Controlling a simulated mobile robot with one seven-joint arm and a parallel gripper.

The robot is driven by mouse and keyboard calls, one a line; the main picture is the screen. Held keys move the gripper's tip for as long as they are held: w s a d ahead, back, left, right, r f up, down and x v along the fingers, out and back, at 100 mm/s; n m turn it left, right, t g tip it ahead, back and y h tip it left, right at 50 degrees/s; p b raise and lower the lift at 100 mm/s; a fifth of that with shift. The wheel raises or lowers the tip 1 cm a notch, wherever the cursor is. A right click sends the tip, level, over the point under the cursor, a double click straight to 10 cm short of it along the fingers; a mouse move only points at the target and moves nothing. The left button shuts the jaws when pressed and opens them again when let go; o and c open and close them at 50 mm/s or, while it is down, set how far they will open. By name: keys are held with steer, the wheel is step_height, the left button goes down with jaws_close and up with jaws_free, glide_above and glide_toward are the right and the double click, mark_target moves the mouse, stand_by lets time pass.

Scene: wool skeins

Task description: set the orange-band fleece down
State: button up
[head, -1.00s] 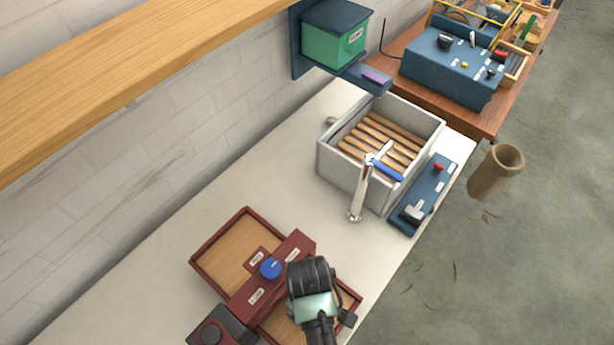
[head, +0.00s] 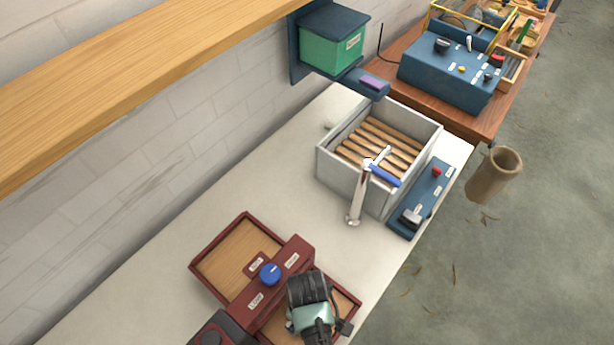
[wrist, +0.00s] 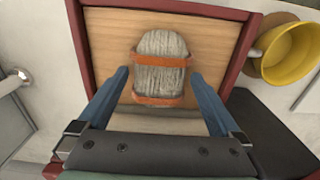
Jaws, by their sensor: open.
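The orange-band fleece (wrist: 161,62) is a grey wool skein with two orange bands. In the wrist view it lies on the wooden floor of a red-rimmed tray (wrist: 190,8). My gripper (wrist: 159,77) is open, with one blue finger on each side of the skein's lower part and gaps between. In the head view my gripper (head: 310,318) is over the lower right tray (head: 343,293) of the dark red unit, and the fleece is hidden there.
A blue knob (head: 270,273) sits on the red block between the two trays; the upper left tray (head: 218,238) is empty. A grey slatted basin (head: 338,182) with a metal tap (head: 356,200) stands farther back. A yellow mug (wrist: 290,52) shows in the wrist view.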

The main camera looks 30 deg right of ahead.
step_height(320, 180, up, 12)
steer(key=shift+r+b, duration=0.15)
steer(key=shift+b, duration=0.2)
steer(key=w+r+m+t+h, duration=0.15)
steer(key=w+r+t, duration=0.65)
steer(key=w+r, duration=0.85)
steer(key=w+a+r+t, duration=0.1)
steer(key=w+r+t, duration=0.2)
steer(key=r, duration=0.5)
steer(key=w+a+r+t, duration=0.1)
steer(key=w+r+t, duration=0.2)
steer(key=r, duration=0.4)
steer(key=a+r+m+t, duration=0.25)
steer(key=r+t, duration=0.35)
steer(key=r, duration=1.1)
steer(key=s+a+r+t, duration=0.2)
steer(key=s+r, duration=0.3)
steer(key=r, duration=0.4)
steer(key=s+a+r+t+y, duration=0.1)
steer(key=s+a+r+t, duration=0.1)
steer(key=s+r+t, duration=0.3)
step_height(320, 180, up, 5)
steer(key=shift+s+a+f, duration=0.2)
steer(key=shift+s+a, duration=0.15)
steer(key=shift+s, duration=0.45)
